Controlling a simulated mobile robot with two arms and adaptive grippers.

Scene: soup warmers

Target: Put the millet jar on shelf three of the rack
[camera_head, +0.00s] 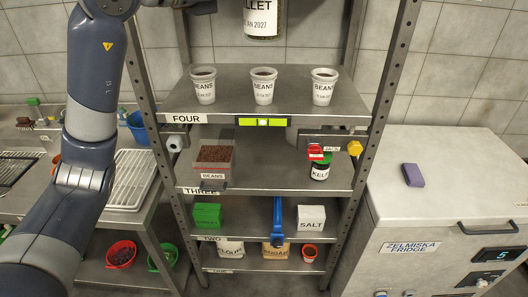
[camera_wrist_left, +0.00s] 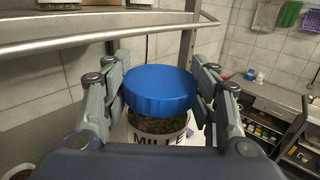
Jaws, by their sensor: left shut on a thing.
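The millet jar (camera_wrist_left: 160,90) has a blue lid and a white label in the left wrist view. My left gripper (camera_wrist_left: 162,88) is shut on it, one finger on each side of the lid. In the head view the lower part of the jar (camera_head: 262,18) hangs at the top edge, above shelf four; its lid and my gripper are outside that picture. Shelf three (camera_head: 262,176) of the metal rack carries a THREE label at its front left. A box of beans (camera_head: 213,160) stands on its left and a kelp jar (camera_head: 320,170) on its right, with bare room between. My right gripper is not in view.
Shelf four (camera_head: 235,98) holds three bean cups (camera_head: 263,86) and has a green level (camera_head: 262,122) at its front edge. Lower shelves hold a green box (camera_head: 207,215), a salt box (camera_head: 311,218) and bags. A fridge (camera_head: 445,190) stands at right, a counter at left.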

